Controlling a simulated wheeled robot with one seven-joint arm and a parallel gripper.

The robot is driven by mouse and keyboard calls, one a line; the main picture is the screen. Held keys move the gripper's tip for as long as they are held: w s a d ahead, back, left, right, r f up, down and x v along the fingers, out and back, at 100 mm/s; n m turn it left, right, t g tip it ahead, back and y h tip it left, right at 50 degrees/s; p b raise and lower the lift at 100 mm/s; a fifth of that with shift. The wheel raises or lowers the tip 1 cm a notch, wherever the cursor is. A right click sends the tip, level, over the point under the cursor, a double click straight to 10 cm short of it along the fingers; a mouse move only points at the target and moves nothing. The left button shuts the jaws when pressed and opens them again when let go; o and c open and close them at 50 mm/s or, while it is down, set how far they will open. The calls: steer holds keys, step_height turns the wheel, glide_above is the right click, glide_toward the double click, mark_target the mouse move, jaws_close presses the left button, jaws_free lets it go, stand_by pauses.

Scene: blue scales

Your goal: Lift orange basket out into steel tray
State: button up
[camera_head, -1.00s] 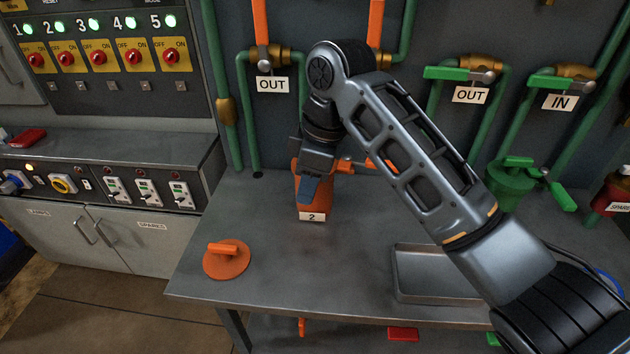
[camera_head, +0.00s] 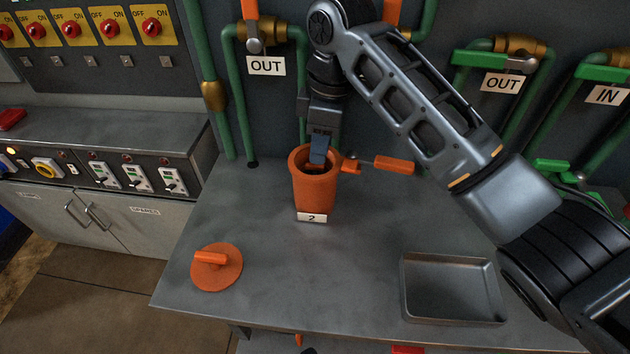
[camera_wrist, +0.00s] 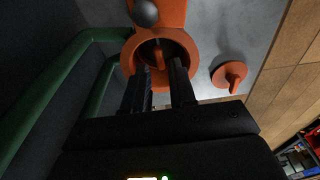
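An orange pot (camera_head: 314,192) labelled 2 stands uncovered on the grey bench. My gripper (camera_head: 317,158) points down at its mouth, and its fingertips overlap the opening in the head view. In the wrist view, my gripper (camera_wrist: 159,75) has its two dark fingers apart, at the pot's rim (camera_wrist: 190,45). A small orange piece (camera_wrist: 158,56), perhaps the basket's handle, shows inside the mouth beyond the gap between the fingers. The rest of the basket is hidden in the pot. The empty steel tray (camera_head: 404,292) lies at the bench's front right.
An orange lid (camera_head: 216,268) with a bar handle lies at the bench's front left. An orange-handled valve (camera_head: 394,164) sticks out right of the pot. Green pipes (camera_head: 235,105) run behind. The bench between lid and tray is clear.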

steer(key=f, duration=0.4)
steer(key=shift+a+f+p, duration=0.1)
steer(key=shift+a+p, duration=0.2)
steer(key=shift+a, duration=0.05)
jaws_close()
